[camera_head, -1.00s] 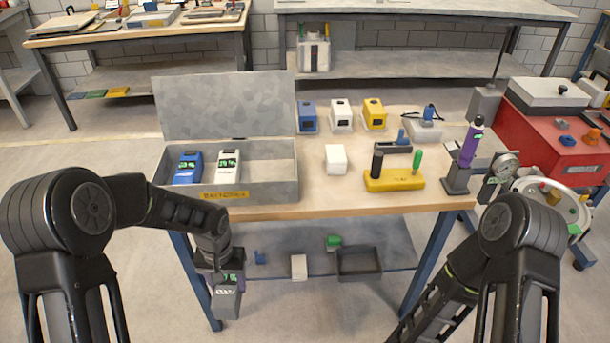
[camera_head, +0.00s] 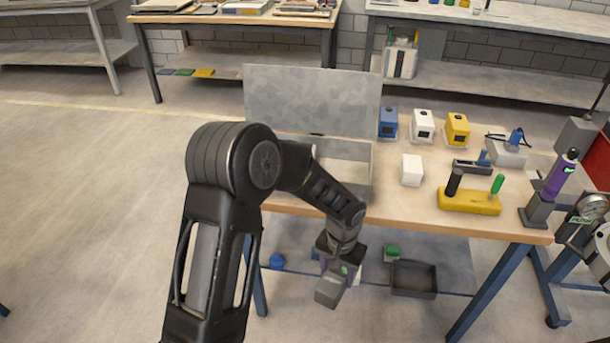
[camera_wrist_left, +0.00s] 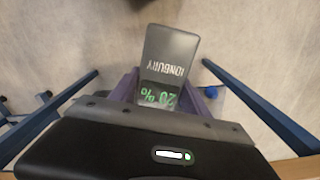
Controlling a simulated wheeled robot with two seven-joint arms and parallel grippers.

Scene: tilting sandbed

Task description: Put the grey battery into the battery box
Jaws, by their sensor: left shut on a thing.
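The grey battery (camera_head: 331,289) hangs from my left gripper (camera_head: 340,266), in front of the workbench and below its top. In the left wrist view the battery (camera_wrist_left: 170,55) shows its printed name and a green 20 % reading, between the purple fingers (camera_wrist_left: 168,96). The gripper is shut on it. The battery box (camera_head: 357,151) is a grey metal case on the left of the bench, with its lid (camera_head: 312,102) standing open. My left arm hides its left part and its front label. My right gripper is out of view.
On the workbench (camera_head: 410,218), right of the box, stand a white block (camera_head: 411,170), a yellow holder (camera_head: 469,201) and blue, white and yellow units (camera_head: 423,126). A lower shelf carries a dark tray (camera_head: 414,278). The floor (camera_head: 90,200) to the left is clear.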

